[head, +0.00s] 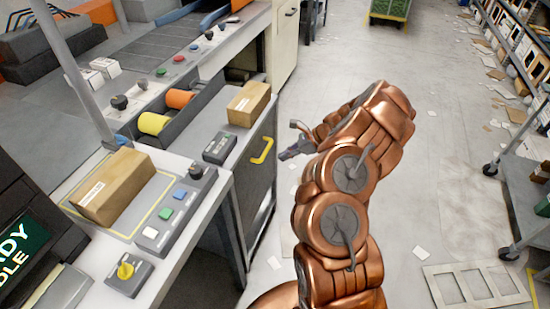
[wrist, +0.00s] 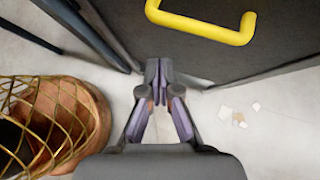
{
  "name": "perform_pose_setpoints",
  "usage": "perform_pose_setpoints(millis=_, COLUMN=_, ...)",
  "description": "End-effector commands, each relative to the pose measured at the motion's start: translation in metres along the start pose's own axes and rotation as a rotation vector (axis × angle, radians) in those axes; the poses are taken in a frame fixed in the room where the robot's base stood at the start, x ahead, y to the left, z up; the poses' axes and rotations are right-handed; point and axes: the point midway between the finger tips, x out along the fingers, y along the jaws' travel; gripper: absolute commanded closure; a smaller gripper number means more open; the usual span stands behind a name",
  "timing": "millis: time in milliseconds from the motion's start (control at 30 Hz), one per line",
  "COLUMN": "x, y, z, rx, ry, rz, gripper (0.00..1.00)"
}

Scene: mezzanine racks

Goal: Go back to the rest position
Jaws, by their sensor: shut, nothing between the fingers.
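My gripper (head: 292,151) is at the end of my copper-coloured arm, over the aisle just right of the grey cabinet. In the wrist view my gripper (wrist: 158,92) points toward the floor and the cabinet's dark door. Its fingertips are together with nothing between them. The yellow handle (head: 262,150) of the cabinet door is left of the gripper in the head view. The handle (wrist: 205,27) shows at the top of the wrist view, apart from the fingers.
A wrapped parcel (head: 112,188) lies on the workbench beside a button panel (head: 176,212). Another parcel (head: 248,104) is on the cabinet side. A wheeled cart (head: 520,180) and shelving stand at the right. Paper scraps lie on the mostly open floor (head: 430,150). A pale slatted frame (head: 476,288) lies at front right.

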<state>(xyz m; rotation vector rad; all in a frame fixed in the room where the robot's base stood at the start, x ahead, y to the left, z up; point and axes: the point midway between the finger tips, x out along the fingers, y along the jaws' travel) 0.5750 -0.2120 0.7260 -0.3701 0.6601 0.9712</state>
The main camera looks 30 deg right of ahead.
Motion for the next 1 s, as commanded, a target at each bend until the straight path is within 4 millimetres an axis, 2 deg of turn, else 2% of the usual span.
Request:
perform_pose_setpoints(millis=300, x=-0.056, y=-0.001, z=0.000, rx=-0.003, ry=0.002, rz=-0.004, gripper=1.00)
perform_pose_setpoints(millis=500, x=-0.076, y=-0.001, z=-0.001, rx=-0.002, ry=0.004, rz=-0.003, gripper=1.00)
perform_pose_setpoints(millis=833, x=-0.080, y=0.000, z=0.004, rx=-0.012, ry=0.002, rz=0.004, gripper=1.00)
perform_pose_setpoints(millis=933, x=-0.077, y=0.005, z=0.025, rx=-0.065, ry=-0.001, rz=0.026, gripper=1.00)
perform_pose_setpoints(millis=1000, x=-0.074, y=0.013, z=0.050, rx=-0.133, ry=-0.005, rz=0.053, gripper=1.00)
